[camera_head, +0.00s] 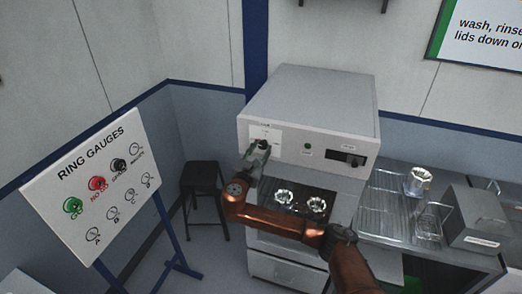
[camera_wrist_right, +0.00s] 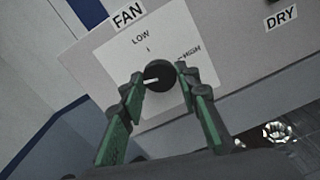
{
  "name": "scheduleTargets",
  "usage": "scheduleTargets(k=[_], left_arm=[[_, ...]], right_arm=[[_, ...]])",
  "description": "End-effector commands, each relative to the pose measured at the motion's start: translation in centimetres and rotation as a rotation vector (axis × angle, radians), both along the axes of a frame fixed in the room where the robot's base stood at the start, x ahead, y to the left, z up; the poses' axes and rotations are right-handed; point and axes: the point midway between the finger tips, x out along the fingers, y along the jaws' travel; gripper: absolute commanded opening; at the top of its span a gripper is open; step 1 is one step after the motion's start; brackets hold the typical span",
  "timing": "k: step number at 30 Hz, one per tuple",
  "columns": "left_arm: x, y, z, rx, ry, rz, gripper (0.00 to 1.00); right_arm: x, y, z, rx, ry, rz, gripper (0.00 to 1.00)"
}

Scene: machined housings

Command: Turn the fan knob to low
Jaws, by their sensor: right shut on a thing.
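The fan knob (camera_wrist_right: 160,76) is a round black dial with a white pointer line, on a white plate (camera_wrist_right: 112,55) marked FAN, LOW and HIGH. In the right wrist view the pointer aims left, away from both the LOW and HIGH marks. My right gripper (camera_wrist_right: 159,72) has one green-padded finger on each side of the knob and is shut on it. In the head view my right gripper (camera_head: 256,153) is at the white plate (camera_head: 272,134) on the machine's front, mostly hiding the knob. My left gripper is not in view.
The grey machine (camera_head: 310,100) also has a green button (camera_head: 307,146) and a dark display (camera_head: 347,158). Shiny metal housings (camera_head: 284,197) sit below the panel, near my right arm. A wire rack (camera_head: 380,205) stands right, a black stool (camera_head: 203,175) and gauge board (camera_head: 85,220) left.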

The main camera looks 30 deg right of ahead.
Motion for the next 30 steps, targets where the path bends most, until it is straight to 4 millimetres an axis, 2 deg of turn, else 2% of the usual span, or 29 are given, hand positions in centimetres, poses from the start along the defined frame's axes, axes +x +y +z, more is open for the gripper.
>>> scheduleTargets(k=[14,30], left_arm=[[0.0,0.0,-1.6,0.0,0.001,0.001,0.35],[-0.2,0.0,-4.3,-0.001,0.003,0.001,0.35]], right_arm=[[0.0,0.0,-0.2,0.298,-0.346,-0.001,0.06],[0.0,0.0,-0.3,0.626,-0.732,-0.002,0.06]])
